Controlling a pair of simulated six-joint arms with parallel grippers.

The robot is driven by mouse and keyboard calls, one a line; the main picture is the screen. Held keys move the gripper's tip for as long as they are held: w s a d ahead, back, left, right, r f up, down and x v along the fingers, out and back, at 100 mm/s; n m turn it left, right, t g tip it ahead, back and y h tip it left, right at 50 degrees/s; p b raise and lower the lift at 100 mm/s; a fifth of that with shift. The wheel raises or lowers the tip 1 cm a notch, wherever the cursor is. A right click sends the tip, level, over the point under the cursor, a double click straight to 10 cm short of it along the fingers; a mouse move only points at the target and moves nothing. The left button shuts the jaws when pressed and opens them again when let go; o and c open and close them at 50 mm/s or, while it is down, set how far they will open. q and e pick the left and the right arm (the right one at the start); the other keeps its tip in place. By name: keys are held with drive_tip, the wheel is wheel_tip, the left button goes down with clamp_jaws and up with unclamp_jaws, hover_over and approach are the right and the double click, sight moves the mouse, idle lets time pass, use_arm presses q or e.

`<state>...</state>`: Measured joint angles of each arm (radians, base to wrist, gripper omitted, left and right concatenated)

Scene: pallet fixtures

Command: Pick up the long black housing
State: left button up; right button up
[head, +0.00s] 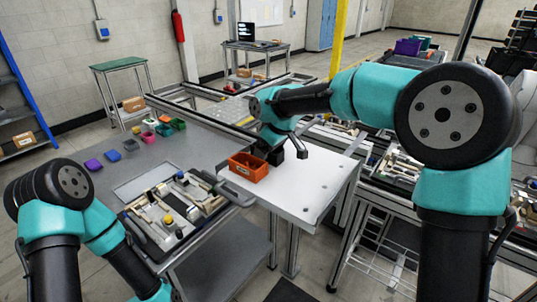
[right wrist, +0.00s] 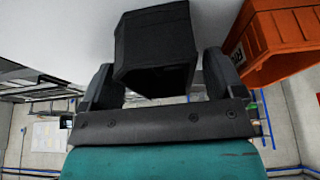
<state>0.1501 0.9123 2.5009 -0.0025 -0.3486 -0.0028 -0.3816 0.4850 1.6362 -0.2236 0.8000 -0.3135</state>
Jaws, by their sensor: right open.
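The black housing (right wrist: 155,45) is a dark box-like block. In the right wrist view it sits between the two fingers of my right gripper (right wrist: 160,80), over the white table top (right wrist: 60,40). The gripper is open, with a finger on each side of the block; I cannot tell whether either touches it. In the head view my right gripper (head: 288,153) is low over the white table, just right of the orange bin (head: 249,168). There the housing is hard to separate from the dark gripper. My left gripper is outside the view; only its arm shows at lower left.
The orange bin also shows close beside the gripper in the right wrist view (right wrist: 285,45). A tray of mixed parts (head: 178,212) lies left of the white table. Several small coloured bins stand on the grey table (head: 195,150). The white table's right part is clear.

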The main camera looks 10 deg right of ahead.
drive_tip(key=shift+c, duration=0.5)
drive_tip(key=c, duration=1)
drive_tip(key=shift+o, duration=0.2)
drive_tip(key=shift+r, duration=0.15)
wheel_tip(320, 180, up, 10)
drive_tip(key=shift+f, duration=0.2)
